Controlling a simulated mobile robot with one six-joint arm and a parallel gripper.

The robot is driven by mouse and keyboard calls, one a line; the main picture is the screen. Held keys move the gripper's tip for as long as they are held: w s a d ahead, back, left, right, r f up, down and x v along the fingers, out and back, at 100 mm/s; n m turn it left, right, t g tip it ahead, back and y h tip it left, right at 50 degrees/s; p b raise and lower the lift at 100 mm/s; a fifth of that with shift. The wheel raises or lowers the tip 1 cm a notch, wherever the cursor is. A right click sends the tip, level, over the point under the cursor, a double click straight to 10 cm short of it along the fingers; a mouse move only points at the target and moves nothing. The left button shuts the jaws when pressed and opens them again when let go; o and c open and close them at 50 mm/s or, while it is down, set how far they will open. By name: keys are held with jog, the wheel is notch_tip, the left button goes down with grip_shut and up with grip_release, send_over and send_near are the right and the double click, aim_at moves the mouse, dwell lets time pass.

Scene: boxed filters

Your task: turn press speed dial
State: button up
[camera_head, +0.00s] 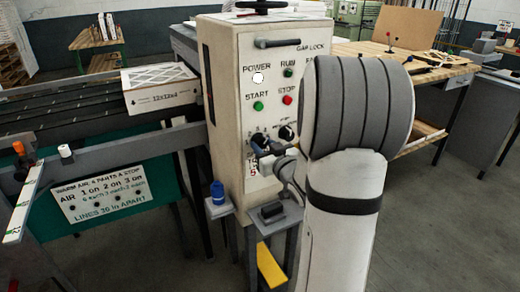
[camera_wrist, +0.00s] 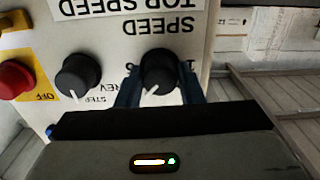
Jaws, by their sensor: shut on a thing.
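The speed dial (camera_wrist: 159,66) is a round black knob on the cream panel, under the upside-down word SPEED in the wrist view. Its white pointer mark points down and slightly left there. My gripper (camera_wrist: 160,84) has one dark blue finger on each side of the knob and is shut on it. In the head view my gripper (camera_head: 264,147) is at the lower left of the machine's front, and it partly hides the dial.
A second black knob (camera_wrist: 78,75), marked REV and STEP, sits close to the left finger in the wrist view. A red button (camera_wrist: 15,79) marked OFF is farther left.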

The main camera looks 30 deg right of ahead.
jog(key=n+b, duration=0.1)
jog(key=b, duration=0.1)
jog(key=n+b, duration=0.1)
jog(key=b, duration=0.1)
jog(key=shift+f+n+b, duration=0.3)
jog(key=shift+f+n, duration=0.05)
jog(key=shift+n, duration=0.05)
jog(key=n+b, duration=0.5)
jog(key=b, duration=0.2)
jog(key=n+b, duration=0.5)
jog(key=shift+r+b, duration=0.15)
jog(key=shift+b, duration=0.2)
jog(key=n+b, duration=0.2)
jog(key=n, duration=0.1)
jog(key=n+b, duration=0.1)
jog(key=b, duration=0.1)
jog(key=shift+r, duration=0.25)
jog(key=shift+r+n, duration=0.1)
jog(key=shift+n, duration=0.3)
jog(key=o, duration=1)
jog(key=shift+d, duration=0.1)
